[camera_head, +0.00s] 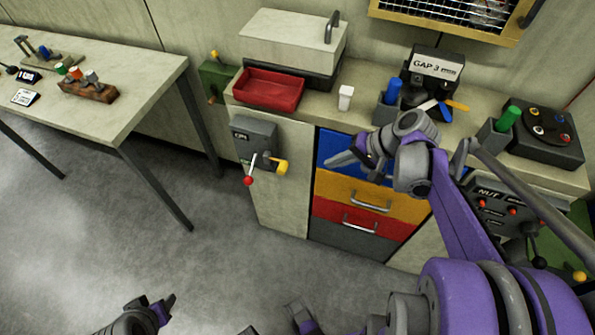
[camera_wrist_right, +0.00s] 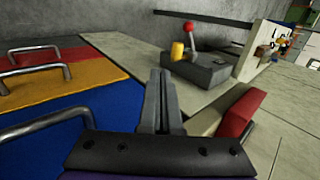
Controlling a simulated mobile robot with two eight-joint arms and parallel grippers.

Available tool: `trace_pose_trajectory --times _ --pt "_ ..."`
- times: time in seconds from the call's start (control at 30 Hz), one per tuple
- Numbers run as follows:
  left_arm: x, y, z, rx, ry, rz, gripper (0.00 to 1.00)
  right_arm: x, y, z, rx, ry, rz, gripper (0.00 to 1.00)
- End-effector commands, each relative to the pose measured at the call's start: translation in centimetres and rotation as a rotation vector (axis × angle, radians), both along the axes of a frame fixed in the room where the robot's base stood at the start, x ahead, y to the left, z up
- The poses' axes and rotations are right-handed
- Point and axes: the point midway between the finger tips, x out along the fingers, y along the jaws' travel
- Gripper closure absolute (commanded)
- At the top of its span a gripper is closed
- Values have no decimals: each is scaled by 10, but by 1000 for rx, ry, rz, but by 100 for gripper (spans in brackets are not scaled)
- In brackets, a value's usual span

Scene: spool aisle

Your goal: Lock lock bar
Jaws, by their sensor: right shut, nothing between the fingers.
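A grey box (camera_head: 256,137) is fixed to the cabinet front. It carries a lever with a red knob (camera_head: 247,181) and a yellow knob (camera_head: 281,167). I cannot tell which part is the lock bar. In the right wrist view the box (camera_wrist_right: 205,73), red knob (camera_wrist_right: 188,27) and yellow knob (camera_wrist_right: 178,51) lie beyond the fingertips. My right gripper (camera_head: 335,158) is shut and empty in front of the blue drawer, right of the box and apart from it; its fingers also show in the wrist view (camera_wrist_right: 160,82). My left gripper (camera_head: 167,305) is low at the left, far from the box; its opening is unclear.
Blue, yellow (camera_head: 350,190) and red (camera_head: 345,221) drawers with metal handles are right of the box. A red tray (camera_head: 268,90) sits on the counter above. A table (camera_head: 130,92) stands at the left. The floor (camera_head: 120,230) before the cabinet is clear.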

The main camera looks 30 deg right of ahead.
Motion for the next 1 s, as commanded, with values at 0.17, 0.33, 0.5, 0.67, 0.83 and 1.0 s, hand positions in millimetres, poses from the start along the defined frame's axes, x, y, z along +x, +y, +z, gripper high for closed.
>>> trace_pose_trajectory --times 0.17,0.33,0.5,0.67,0.83,1.0 --pt "0 0 0 0 0 0 50 0 -2 1 6 -4 -4 100" --pt "0 0 0 0 0 0 50 1 -1 0 5 -3 -4 100" --pt "0 0 -2 0 1 0 50 6 4 -8 5 -2 0 100" --pt "-1 0 -8 0 2 0 50 20 16 -30 5 -2 1 100" --pt "-1 0 -15 0 5 0 50 39 32 -58 6 -3 3 100" --pt "-2 0 -19 0 6 0 50 57 48 -78 5 -2 1 100"
